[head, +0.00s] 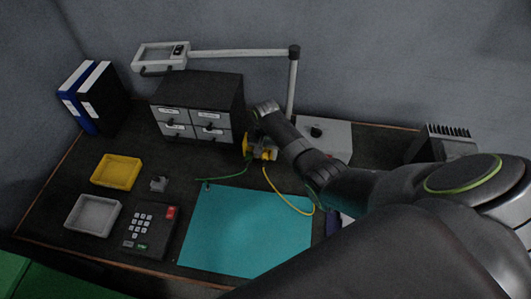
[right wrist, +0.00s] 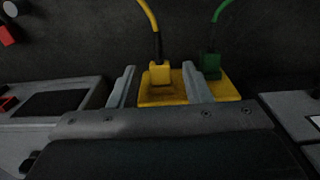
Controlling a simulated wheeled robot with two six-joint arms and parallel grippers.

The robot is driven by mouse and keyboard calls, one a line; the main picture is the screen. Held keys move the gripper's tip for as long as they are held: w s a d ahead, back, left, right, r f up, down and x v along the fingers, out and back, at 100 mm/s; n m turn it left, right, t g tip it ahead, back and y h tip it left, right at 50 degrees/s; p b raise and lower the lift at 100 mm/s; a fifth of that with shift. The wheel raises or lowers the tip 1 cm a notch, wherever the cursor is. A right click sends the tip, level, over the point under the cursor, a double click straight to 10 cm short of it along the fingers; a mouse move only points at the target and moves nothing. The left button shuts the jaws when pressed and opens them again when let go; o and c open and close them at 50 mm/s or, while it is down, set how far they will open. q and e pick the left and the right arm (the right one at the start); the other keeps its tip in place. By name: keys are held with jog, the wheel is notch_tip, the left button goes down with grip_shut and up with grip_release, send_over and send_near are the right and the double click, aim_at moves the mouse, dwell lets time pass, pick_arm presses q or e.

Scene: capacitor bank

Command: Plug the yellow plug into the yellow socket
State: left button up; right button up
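The yellow plug (right wrist: 159,74), with a yellow cable, stands between the two fingers of my right gripper (right wrist: 160,88) in the right wrist view. A gap shows on each side of it, so the gripper is open around it. The plug is at a yellow block (right wrist: 222,89), which may be the yellow socket; I cannot tell whether it is seated. A green plug (right wrist: 210,66) is at the same block, right of the fingers. In the head view the yellow block (head: 248,144) is partly hidden by my right gripper (head: 262,152). My left gripper is not in view.
A drawer cabinet (head: 197,108) stands left of the gripper, and a lamp (head: 293,85) behind it. A teal mat (head: 245,235) lies in front. A yellow tray (head: 116,172), a grey tray (head: 93,215) and a keypad (head: 149,229) are at the left. The yellow cable (head: 285,199) crosses the mat.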

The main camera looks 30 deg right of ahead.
notch_tip(320, 180, up, 17)
jog(key=shift+r+p, duration=0.2)
jog(key=shift+p, duration=0.1)
dwell(0.4)
jog(key=shift+s+a+f, duration=0.1)
dwell(0.4)
